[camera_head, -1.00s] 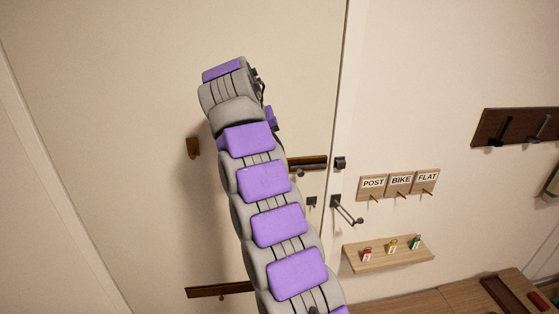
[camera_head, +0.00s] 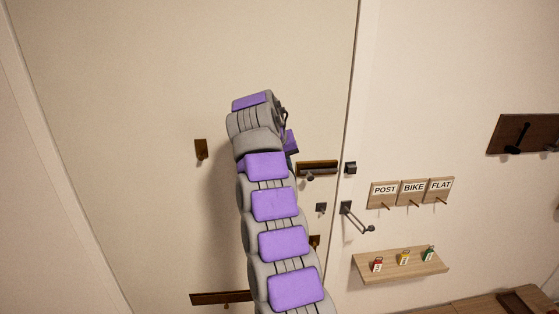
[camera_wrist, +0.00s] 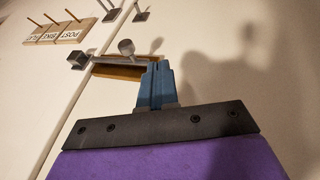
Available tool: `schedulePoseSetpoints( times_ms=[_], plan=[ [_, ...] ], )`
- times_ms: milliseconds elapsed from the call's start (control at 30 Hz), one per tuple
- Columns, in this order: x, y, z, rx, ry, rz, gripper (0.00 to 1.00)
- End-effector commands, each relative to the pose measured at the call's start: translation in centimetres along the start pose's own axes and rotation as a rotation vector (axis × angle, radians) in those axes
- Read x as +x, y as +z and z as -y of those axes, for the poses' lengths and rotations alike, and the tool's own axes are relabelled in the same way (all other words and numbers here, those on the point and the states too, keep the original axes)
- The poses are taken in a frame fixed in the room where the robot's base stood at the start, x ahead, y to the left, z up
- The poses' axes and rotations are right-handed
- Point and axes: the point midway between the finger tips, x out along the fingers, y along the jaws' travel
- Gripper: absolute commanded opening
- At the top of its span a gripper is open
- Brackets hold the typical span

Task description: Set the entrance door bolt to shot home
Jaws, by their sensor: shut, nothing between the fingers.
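The door bolt (camera_head: 325,167) is a dark brown plate on the pale door near its right edge, with a small grey knob (camera_head: 310,178) low on it. A dark square keeper (camera_head: 350,168) sits on the frame just across the door gap. In the wrist view the picture is turned over: the bolt plate (camera_wrist: 112,69), round knob (camera_wrist: 126,47) and keeper (camera_wrist: 84,57) show beyond my fingers. My gripper (camera_wrist: 157,68) has its blue fingers shut and empty, overlapping the plate's near end in the picture. I cannot tell whether they touch. The fingers are hidden in the head view.
A bent lever or hook (camera_head: 358,217) sits below the keeper. POST, BIKE and FLAT pegs (camera_head: 412,190) and a shelf (camera_head: 400,265) with small tags are on the right wall. A brown bracket (camera_head: 201,149) and a rail (camera_head: 218,298) are on the door.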

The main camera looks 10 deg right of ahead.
Motion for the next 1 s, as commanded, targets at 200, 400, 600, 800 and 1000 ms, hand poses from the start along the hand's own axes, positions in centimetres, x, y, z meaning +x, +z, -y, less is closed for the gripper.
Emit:
schedulePoseSetpoints(
  times_ms=[200,400,600,800,1000],
  plan=[
    [2.6,0.4,-1.3,0.003,0.000,-0.002,0.00],
    [3.6,0.6,-2.0,-0.001,0.002,-0.001,0.00],
    [4.0,0.7,-2.4,0.000,0.003,-0.001,0.00],
    [3.9,0.7,-2.5,0.000,0.002,-0.001,0.00],
    [4.4,0.7,-3.9,0.004,0.003,0.000,0.00]
  ],
)
